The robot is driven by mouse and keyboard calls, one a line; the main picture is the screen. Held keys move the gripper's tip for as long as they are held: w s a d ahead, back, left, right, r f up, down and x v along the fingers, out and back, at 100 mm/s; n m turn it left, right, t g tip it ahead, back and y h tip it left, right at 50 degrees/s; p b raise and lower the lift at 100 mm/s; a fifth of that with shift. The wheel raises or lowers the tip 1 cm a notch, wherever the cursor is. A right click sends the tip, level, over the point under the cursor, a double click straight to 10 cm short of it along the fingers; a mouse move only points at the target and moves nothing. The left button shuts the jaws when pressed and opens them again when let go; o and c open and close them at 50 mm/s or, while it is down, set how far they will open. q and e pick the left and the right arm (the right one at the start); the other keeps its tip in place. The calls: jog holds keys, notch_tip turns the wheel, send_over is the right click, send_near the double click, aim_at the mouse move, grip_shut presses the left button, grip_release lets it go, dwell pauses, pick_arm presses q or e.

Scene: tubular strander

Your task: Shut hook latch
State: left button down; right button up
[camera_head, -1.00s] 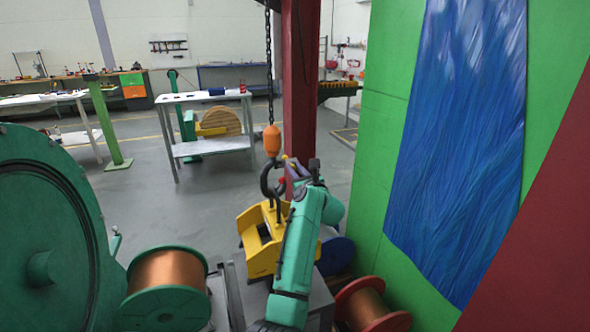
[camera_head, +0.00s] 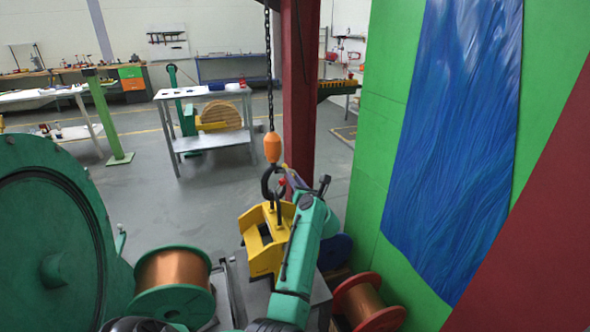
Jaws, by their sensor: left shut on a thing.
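The dark crane hook (camera_head: 267,184) hangs on a chain below an orange block (camera_head: 272,148). Its lower end meets the top of a yellow lifting frame (camera_head: 262,238). A small red part, apparently the hook latch (camera_head: 282,183), shows at the hook's right side. My left arm rises from the bottom centre, and its gripper (camera_head: 284,186) is at the hook's right side, shut on this small part. The arm's wrist partly hides the fingers, so the latch's exact position is unclear. My right gripper is not in view.
A copper spool with green flanges (camera_head: 172,272) stands left of the yellow frame, beside a large green wheel (camera_head: 55,240). A red-flanged spool (camera_head: 365,302) is at the lower right. A green panel (camera_head: 375,150) bounds the right side. Open floor (camera_head: 180,210) lies behind.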

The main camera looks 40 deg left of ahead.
pick_arm(q)
jog(key=shift+s+a+f+m+p, duration=0.15)
jog(key=shift+s+f+m+p, duration=0.15)
jog(key=shift+m+p, duration=1.05)
jog(key=shift+s+a+f+m+p, duration=0.15)
jog(key=shift+s+f+m+p, duration=0.15)
jog(key=shift+m+p, duration=1.05)
jog(key=shift+s+a+f+m+p, duration=0.3)
jog(key=shift+m+p, duration=0.5)
jog(key=shift+m, duration=1)
jog(key=shift+d+f, duration=0.15)
jog(key=c, duration=0.8)
grip_release()
jog(key=shift+o, duration=0.2)
jog(key=shift+w, duration=0.1)
